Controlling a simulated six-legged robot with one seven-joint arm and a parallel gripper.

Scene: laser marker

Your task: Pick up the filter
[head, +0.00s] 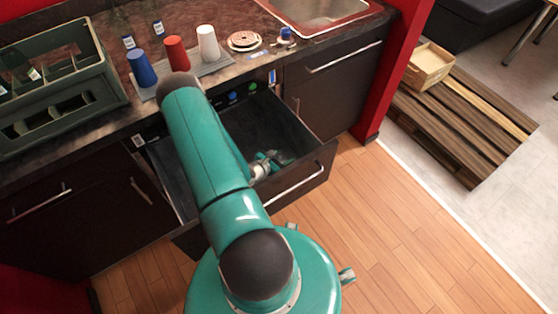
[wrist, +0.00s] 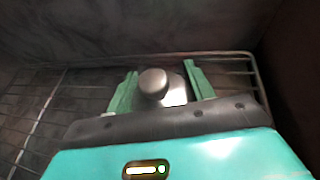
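My gripper (wrist: 159,68) shows in the wrist view with its two green fingers spread apart. A grey, rounded metallic piece with a bright, pale part (wrist: 174,91) lies between the fingers. It may be the filter, but its full shape is hidden behind my gripper's body, and I see no clear grip on it. In the head view my gripper (head: 268,160) is low inside the open drawer (head: 286,128). My arm covers part of the drawer there, and I cannot make out the filter.
A wire rack (wrist: 38,125) lies around my gripper. On the counter stand a green crate (head: 105,82), a blue cup (head: 141,67), a red cup (head: 176,53) and a white cup (head: 207,43). A sink (head: 318,12) is at the back. Pallets (head: 455,125) lie at right; the wooden floor is clear.

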